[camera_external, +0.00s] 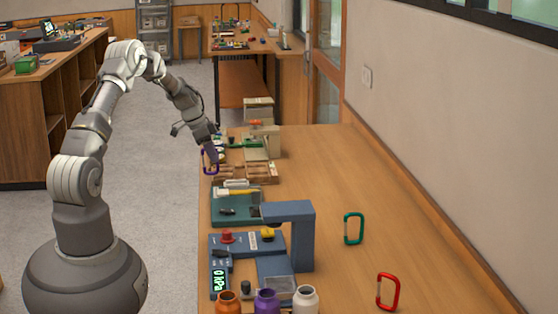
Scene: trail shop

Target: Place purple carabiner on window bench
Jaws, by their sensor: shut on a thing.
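The purple carabiner (211,168) hangs at the end of my gripper (212,158), at the left edge of the long wooden bench (330,165) by the wall. My gripper is shut on it; the fingers are small and partly hidden. The carabiner is close to a wooden divided tray on the bench; I cannot tell whether it touches the bench or tray. A green carabiner (354,229) and a red carabiner (388,291) stand apart on the right part of the bench.
The wooden tray (262,179), a green tool mat (250,212), a blue device (303,238) and several jars line the bench's left side. Its middle and far right are clear. A wooden counter (30,120) stands at the left, another table (250,47) at the back.

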